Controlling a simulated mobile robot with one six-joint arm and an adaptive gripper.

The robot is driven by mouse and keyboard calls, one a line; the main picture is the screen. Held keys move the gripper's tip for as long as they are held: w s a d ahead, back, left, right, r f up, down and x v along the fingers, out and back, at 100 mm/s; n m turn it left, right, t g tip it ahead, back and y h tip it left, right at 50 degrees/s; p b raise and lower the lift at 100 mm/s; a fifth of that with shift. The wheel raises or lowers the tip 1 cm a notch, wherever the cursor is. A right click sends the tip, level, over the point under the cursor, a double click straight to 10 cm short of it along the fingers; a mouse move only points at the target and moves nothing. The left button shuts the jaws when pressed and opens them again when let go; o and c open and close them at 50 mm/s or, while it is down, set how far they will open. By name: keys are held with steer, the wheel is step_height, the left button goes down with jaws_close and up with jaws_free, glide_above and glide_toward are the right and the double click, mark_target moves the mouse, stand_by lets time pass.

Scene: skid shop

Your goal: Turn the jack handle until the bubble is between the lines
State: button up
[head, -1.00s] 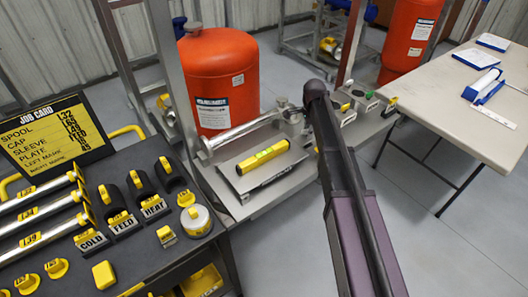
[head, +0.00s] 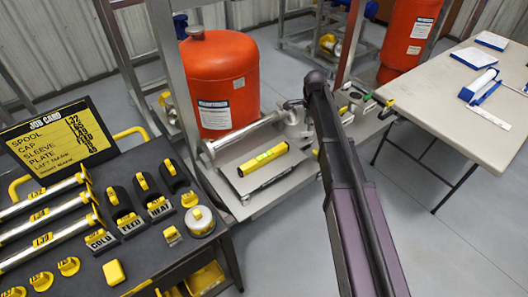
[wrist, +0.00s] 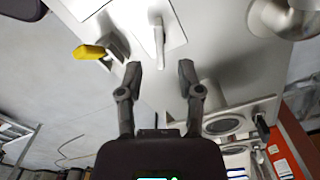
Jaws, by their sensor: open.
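A yellow level (head: 252,170) with a green vial lies on a grey plate on the metal skid, left of my arm in the head view. Its bubble and lines are too small to read. A short yellow-ended handle (wrist: 90,52) stands out from a dark bracket at upper left in the wrist view; it may be the jack handle, but I cannot be sure. My gripper (wrist: 160,74) is open and empty, its fingers spread over the grey skid surface. The yellow end is left of the fingers and apart from them. In the head view my arm hides the gripper.
A pale lever-shaped part (wrist: 157,40) lies ahead between the fingers. An orange tank (head: 222,85) stands behind the level. A dark parts cart (head: 150,262) is at left, a pale table (head: 440,85) at right. Open floor lies between skid and table.

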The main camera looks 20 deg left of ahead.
steer(key=shift+r+p, duration=0.45)
steer(key=shift+r, duration=0.25)
steer(key=shift+r+n+p, duration=0.2)
steer(key=shift+n, duration=0.8)
steer(key=shift+r+n+p, duration=0.2)
steer(key=shift+n, duration=0.8)
steer(key=s+d+n, duration=0.8)
steer(key=s+d, duration=1.5)
steer(key=s, duration=0.3)
steer(key=shift+n, duration=0.4)
steer(key=shift+a, duration=0.1)
